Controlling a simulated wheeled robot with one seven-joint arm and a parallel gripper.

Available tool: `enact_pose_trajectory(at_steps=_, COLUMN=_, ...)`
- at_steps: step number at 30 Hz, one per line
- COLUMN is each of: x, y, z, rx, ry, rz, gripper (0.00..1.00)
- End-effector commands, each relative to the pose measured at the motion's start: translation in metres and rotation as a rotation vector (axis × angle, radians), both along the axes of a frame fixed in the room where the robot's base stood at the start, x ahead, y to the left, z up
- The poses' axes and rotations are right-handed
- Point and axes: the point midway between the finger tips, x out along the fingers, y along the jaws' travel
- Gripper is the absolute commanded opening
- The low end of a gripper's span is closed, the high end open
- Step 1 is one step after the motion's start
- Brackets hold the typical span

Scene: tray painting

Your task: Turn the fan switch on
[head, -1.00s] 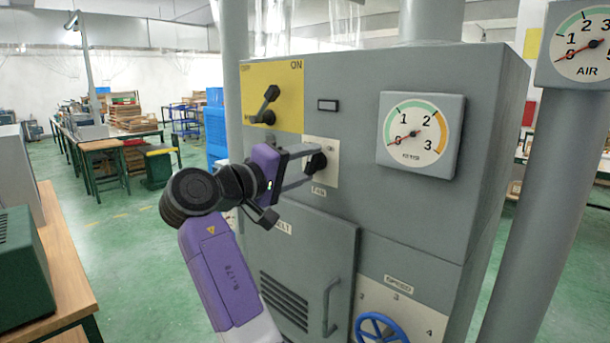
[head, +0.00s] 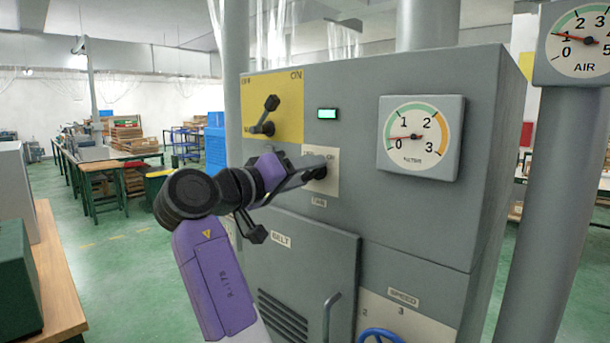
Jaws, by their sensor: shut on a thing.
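The fan switch is a dark knob (head: 320,172) on a pale plate (head: 331,182) labelled FAN, on the front of the grey cabinet (head: 365,225). My gripper (head: 314,170) reaches it from the left and is shut on the knob, its jaws rolled so one finger covers much of it. The small indicator (head: 327,113) above the plate is lit pale green. The filter gauge (head: 421,137) needle sits a little above 0. The air gauge (head: 583,42) needle points near 1.
A black lever (head: 266,115) stands on a yellow OFF/ON plate above my gripper. A belt door (head: 304,270) with a handle and a blue speed wheel (head: 380,335) are below. A wooden bench (head: 55,285) stands at the left.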

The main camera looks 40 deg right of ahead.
Motion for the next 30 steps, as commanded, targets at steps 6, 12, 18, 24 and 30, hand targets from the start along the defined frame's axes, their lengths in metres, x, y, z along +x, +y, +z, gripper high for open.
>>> enact_pose_trajectory(at_steps=6, x=0.000, y=0.001, z=-0.002, rx=0.005, ry=0.000, rz=-0.001, gripper=0.10)
enact_pose_trajectory(at_steps=12, x=0.000, y=0.001, z=-0.002, rx=0.004, ry=0.000, rz=0.001, gripper=0.72)
enact_pose_trajectory(at_steps=18, x=0.000, y=0.000, z=-0.001, rx=0.002, ry=0.000, rz=0.001, gripper=0.72)
enact_pose_trajectory(at_steps=24, x=0.000, y=0.008, z=-0.001, rx=0.000, ry=0.000, rz=0.001, gripper=0.72)
enact_pose_trajectory(at_steps=30, x=0.000, y=0.038, z=-0.002, rx=0.001, ry=0.000, rz=0.003, gripper=0.72)
